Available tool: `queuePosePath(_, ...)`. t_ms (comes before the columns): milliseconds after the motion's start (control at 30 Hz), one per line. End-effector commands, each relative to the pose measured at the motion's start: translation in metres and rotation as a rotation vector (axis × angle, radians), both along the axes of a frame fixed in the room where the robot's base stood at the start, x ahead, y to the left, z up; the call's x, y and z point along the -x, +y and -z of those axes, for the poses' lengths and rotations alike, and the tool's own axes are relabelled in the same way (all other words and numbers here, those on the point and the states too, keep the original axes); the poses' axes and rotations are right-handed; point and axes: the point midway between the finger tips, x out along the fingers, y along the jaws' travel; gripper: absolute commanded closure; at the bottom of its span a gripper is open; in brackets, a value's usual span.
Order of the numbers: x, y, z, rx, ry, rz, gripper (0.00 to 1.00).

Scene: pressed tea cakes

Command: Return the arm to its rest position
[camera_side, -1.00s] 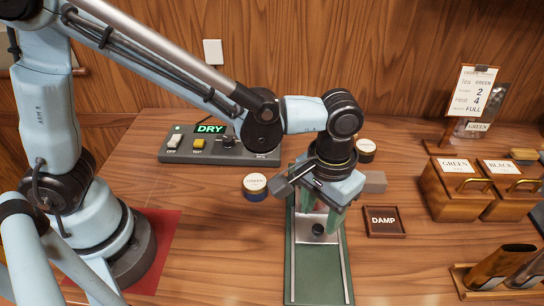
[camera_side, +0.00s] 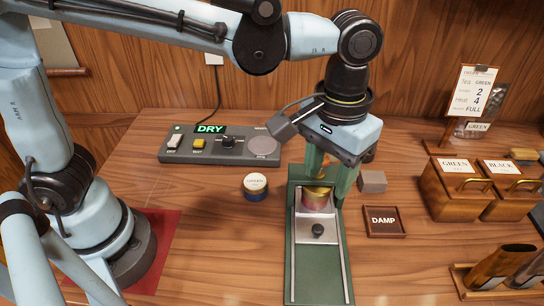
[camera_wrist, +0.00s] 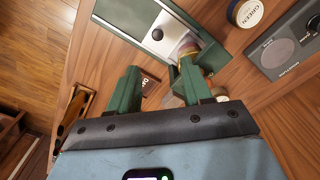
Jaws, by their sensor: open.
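My gripper (camera_side: 328,186) is open, pointing down over the back end of the green press (camera_side: 290,262), with its two green fingers apart. A reddish cylinder with a brass rim (camera_side: 316,200) stands on the press's metal bed, below and in front of the fingers. A small orange-brown part shows between the fingers; I cannot tell what it belongs to. A dark knob (camera_side: 317,230) sits on the plate in front of the cylinder. In the wrist view, my open gripper (camera_wrist: 160,72) shows beside the press (camera_wrist: 127,14), and the right finger partly hides the cylinder.
A control box (camera_side: 220,148) reading DRY stands behind left, with a GREEN tin (camera_side: 255,187) in front of it. A grey block (camera_side: 372,181) and the DAMP tray (camera_side: 384,235) lie right of the press. GREEN (camera_side: 449,195) and BLACK (camera_side: 508,203) boxes stand further right.

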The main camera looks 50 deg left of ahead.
Motion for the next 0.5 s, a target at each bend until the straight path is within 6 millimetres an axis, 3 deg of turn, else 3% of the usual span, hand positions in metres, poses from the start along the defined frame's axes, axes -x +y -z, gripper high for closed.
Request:
queuePosePath(133, -0.001, 0.006, -0.001, 0.007, -0.011, -0.003, 0.51)
queuePosePath(233, -0.004, 0.025, -0.004, 0.029, -0.046, -0.007, 0.51)
queuePosePath(500, -0.006, 0.114, -0.007, 0.094, -0.264, -0.011, 0.51)
